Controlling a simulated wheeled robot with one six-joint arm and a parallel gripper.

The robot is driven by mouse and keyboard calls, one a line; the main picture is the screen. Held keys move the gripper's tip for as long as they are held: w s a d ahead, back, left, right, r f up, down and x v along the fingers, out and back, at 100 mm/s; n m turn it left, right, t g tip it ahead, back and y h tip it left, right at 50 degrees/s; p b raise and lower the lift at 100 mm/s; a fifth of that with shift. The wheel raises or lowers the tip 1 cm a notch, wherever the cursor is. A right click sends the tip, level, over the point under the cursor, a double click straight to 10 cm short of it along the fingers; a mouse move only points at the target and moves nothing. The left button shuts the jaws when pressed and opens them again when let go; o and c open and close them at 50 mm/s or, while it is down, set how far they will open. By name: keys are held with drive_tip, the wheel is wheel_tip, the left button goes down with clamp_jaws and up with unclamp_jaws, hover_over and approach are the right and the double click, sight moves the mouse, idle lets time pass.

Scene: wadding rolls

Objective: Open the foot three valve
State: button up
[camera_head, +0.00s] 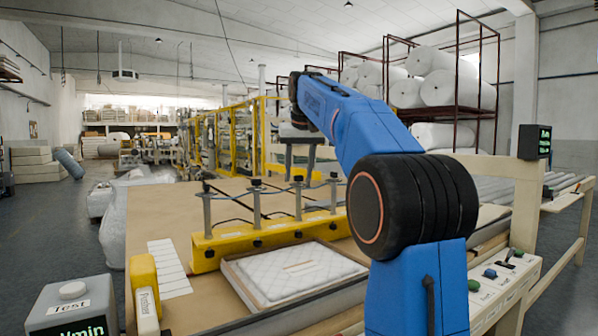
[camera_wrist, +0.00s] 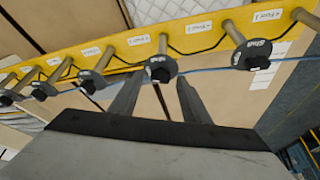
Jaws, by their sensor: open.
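A yellow bar (camera_head: 265,238) carries a row of metal posts topped by dark valve knobs. In the wrist view the bar (camera_wrist: 112,50) runs across the top, with small upside-down "Foot" labels whose numbers I cannot read surely. My gripper (camera_head: 300,178) is open above the row in the head view. In the wrist view my gripper (camera_wrist: 157,88) has its two fingers apart, and one dark knob (camera_wrist: 160,68) shows between and just beyond their tips. I cannot tell whether they touch it. Another knob (camera_wrist: 250,55) stands to the right, and several to the left.
A quilted white pad in a frame (camera_head: 292,271) lies in front of the bar. A blue hose (camera_wrist: 290,60) runs along the knobs. A grey "Test" box (camera_head: 72,306) stands at lower left. A switch panel (camera_head: 500,275) is at right. The brown board (camera_head: 160,215) is partly bare.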

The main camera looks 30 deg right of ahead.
drive_tip(key=c, duration=1)
drive_tip(key=shift+c, duration=0.2)
drive_tip(key=shift+n, duration=0.3)
drive_tip(key=shift+d+n+y, duration=0.15)
drive_tip(key=shift+n+y, duration=0.75)
drive_tip(key=shift+n, duration=1.1)
drive_tip(key=o, duration=1)
drive_tip(key=shift+o, duration=0.2)
